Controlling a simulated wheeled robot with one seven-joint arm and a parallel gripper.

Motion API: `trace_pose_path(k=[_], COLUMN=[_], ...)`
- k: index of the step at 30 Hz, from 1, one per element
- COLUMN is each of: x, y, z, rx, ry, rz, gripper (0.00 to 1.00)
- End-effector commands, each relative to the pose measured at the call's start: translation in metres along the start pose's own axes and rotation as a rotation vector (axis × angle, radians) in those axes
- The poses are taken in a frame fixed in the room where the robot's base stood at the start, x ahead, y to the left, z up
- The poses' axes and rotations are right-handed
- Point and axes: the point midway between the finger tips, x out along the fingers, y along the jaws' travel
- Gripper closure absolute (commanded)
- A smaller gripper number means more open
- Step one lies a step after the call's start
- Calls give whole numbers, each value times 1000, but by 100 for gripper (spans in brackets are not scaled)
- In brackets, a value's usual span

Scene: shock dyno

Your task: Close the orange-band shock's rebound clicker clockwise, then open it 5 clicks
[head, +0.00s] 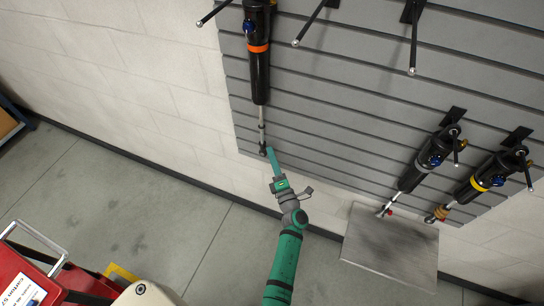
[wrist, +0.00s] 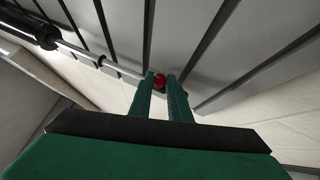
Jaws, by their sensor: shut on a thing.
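The orange-band shock (head: 258,70) hangs on the slatted wall at the upper middle of the head view, its thin shaft pointing down. Its orange band (head: 258,48) sits on the black body. My gripper (head: 268,150) is at the lower end of that shaft. In the wrist view the shaft (wrist: 122,70) comes in from the upper left. The red rebound clicker (wrist: 160,80) is between the fingertips of my gripper (wrist: 160,84), which is shut on it. The clicker's marks and its turned position cannot be made out.
Two other shocks hang at the right, one with a grey band (head: 430,160) and one with a yellow band (head: 480,184). A metal plate (head: 390,250) is below them. Empty wall hooks (head: 414,40) stick out above. A red cart (head: 40,280) stands at the lower left.

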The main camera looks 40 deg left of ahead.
Motion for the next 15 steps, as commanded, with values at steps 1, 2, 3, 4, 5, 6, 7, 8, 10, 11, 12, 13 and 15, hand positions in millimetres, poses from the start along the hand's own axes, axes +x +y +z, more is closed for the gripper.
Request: trace_pose_path(k=[1, 2, 3, 4, 5, 6, 7, 8, 10, 11, 12, 13, 15], x=[0, 0, 0, -1, -1, -1, -1, -1, -1, -1, 0, 0, 0], y=[0, 0, 1, 1, 1, 1, 2, 2, 3, 3, 4, 4, 5], z=[0, 0, 0, 0, 0, 1, 1, 0, 1, 1, 0, 0, 0], rx=[7, 14, 24, 33, 42, 54, 64, 75, 101, 112, 126, 138, 164], ry=[-1, -1, 0, -1, -1, -1, -2, -1, -1, -1, 0, 0, 0], rz=[-11, -17, -27, -35, -45, -57, -67, -78, -103, -114, -129, -141, -167], gripper=[100, 100, 100, 100, 100, 100, 100, 100, 100, 100, 100, 100, 100])
